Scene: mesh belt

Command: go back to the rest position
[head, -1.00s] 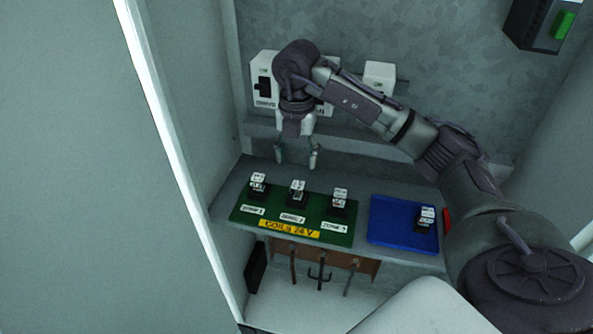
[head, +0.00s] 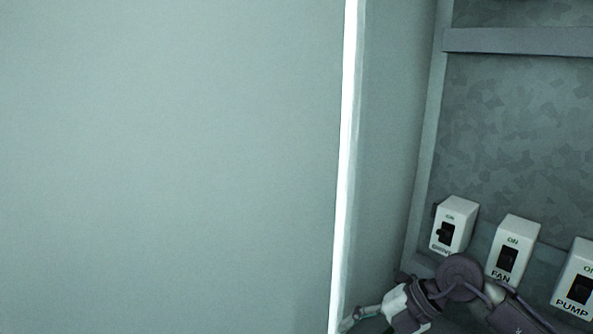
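My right arm comes in at the bottom right edge, and its gripper (head: 366,318) hangs low in the picture, beside the white edge strip of the wall panel. One pale finger with a dark tip points left; the rest of the gripper is cut off by the bottom edge, so its opening is unclear. I see nothing held in the visible part. My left gripper is not in view.
Three white switch boxes stand behind my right arm: one with an unclear label (head: 454,226), one marked FAN (head: 513,246) and one marked PUMP (head: 577,279). A large plain panel (head: 165,165) fills the left, ending at a bright white edge (head: 343,170). A grey ledge (head: 520,41) crosses the upper right.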

